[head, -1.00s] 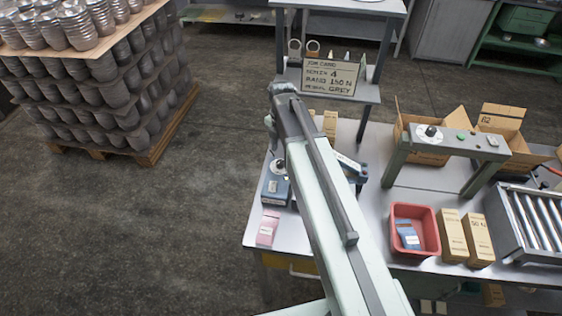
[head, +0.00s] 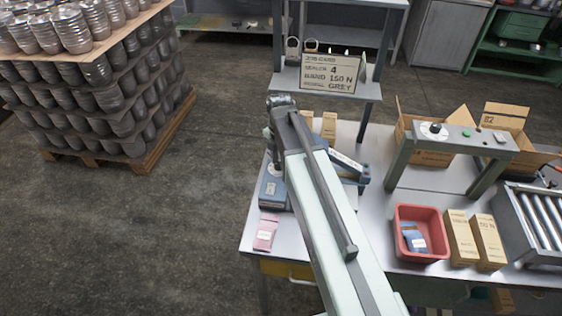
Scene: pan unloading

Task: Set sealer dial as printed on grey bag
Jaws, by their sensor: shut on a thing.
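The blue sealer (head: 273,188) stands on the left of the bench, its blue lever arm (head: 350,170) showing on the other side of my arm. Its dial is hidden behind my arm. My wrist end hangs over the sealer; my gripper's fingers are hidden below and behind it. I cannot make out a grey bag. A pink bag (head: 265,235) lies in front of the sealer, and a blue bag (head: 413,239) lies in the red bin (head: 432,211).
A grey bridge-shaped stand with a dial (head: 433,131) and a green button stands at the right. Near it are open cartons (head: 505,117), tan boxes (head: 487,240) and a roller conveyor (head: 536,219). A pallet of metal pans (head: 110,100) stands at left; the floor between is clear.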

